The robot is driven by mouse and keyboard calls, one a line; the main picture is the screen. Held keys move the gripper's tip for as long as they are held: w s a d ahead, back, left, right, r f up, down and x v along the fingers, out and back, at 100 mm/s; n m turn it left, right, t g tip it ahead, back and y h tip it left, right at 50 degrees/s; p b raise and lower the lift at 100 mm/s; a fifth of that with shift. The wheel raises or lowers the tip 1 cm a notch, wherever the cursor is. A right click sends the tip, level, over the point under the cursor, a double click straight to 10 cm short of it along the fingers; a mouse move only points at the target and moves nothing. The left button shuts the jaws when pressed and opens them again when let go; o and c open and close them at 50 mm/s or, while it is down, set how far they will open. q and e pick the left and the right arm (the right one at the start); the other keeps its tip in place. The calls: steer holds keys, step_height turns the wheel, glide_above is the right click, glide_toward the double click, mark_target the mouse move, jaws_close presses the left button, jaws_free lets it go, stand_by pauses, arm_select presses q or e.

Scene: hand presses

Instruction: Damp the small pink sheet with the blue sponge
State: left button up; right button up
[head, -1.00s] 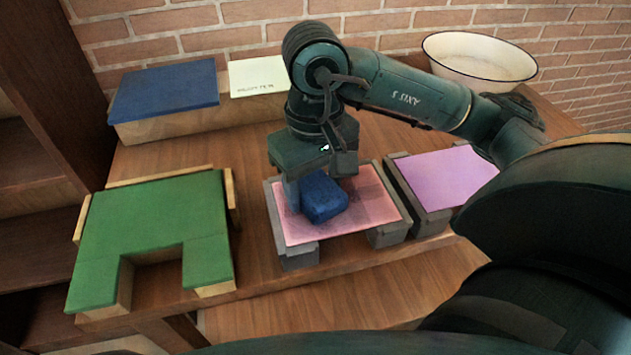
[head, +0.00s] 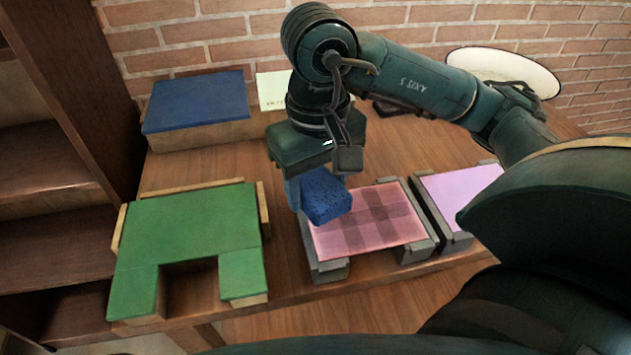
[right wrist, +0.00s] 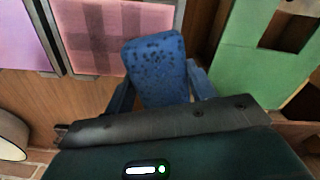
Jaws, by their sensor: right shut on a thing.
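The pink sheet (head: 408,229) lies on a low grey-edged stand in the middle of the table. Darker, damp-looking bands cross it in a grid; paler patches show between them. My right gripper (head: 312,190) is shut on the blue sponge (head: 328,200), at the sheet's back left corner, seemingly raised above it. In the right wrist view the speckled sponge (right wrist: 156,70) sits between both fingers, and the banded sheet (right wrist: 110,35) is just beyond it. The sponge hides part of the sheet's corner. My left gripper is not in view.
A lilac sheet (head: 452,195) on a similar stand is close on the right. A green notched board (head: 190,225) is on the left. A blue pad (head: 195,102) on a wooden block, a pale card (head: 272,90) and a white basin (head: 505,68) stand behind.

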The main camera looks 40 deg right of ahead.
steer(key=shift+r+p, duration=0.85)
steer(key=shift+r, duration=0.6)
